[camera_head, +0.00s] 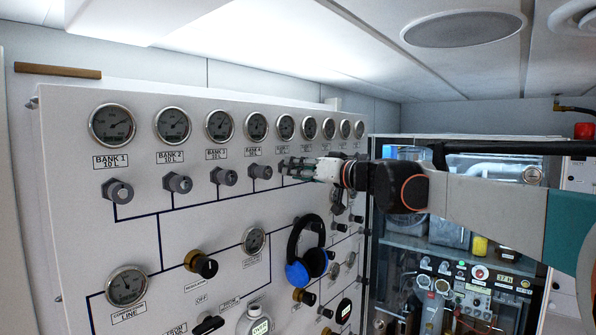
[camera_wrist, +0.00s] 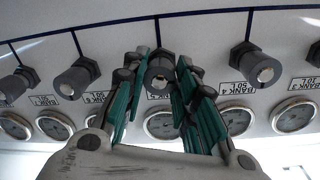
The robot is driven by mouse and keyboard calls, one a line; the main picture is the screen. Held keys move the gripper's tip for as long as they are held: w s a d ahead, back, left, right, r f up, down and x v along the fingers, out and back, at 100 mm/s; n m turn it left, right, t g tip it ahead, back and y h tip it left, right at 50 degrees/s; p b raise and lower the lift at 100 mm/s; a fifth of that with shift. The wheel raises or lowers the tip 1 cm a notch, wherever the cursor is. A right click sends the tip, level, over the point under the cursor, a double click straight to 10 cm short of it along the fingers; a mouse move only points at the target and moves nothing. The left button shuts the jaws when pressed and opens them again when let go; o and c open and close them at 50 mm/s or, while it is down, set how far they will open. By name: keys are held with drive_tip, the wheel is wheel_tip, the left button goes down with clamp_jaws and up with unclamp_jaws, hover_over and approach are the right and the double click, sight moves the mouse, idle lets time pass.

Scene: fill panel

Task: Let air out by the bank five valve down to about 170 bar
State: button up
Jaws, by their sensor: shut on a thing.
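The bank five valve (camera_wrist: 159,76) is a dark grey knob with a bright round end, in the middle of the wrist view. My gripper (camera_wrist: 161,66) has its green fingers on both sides of the knob and is shut on it. In the head view my gripper (camera_head: 290,168) covers this valve below the fifth gauge. The bank five gauge (camera_head: 285,126) is a round dial with a metal rim. It also shows in the wrist view (camera_wrist: 160,124), partly between the fingers. Its needle is too small to read.
The bank four valve (camera_wrist: 256,67) and the bank six valve (camera_wrist: 77,77) stand close on either side. Blue-and-black ear defenders (camera_head: 306,252) hang on the white panel (camera_head: 75,240) below. Shelves of equipment (camera_head: 470,290) stand to the right.

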drive_tip(key=shift+m+g, duration=0.5)
drive_tip(key=shift+m, duration=7.8)
drive_tip(key=o, duration=1)
drive_tip(key=shift+o, duration=0.2)
drive_tip(key=shift+d, duration=0.1)
drive_tip(key=v, duration=1.2)
drive_tip(key=shift+w, duration=0.1)
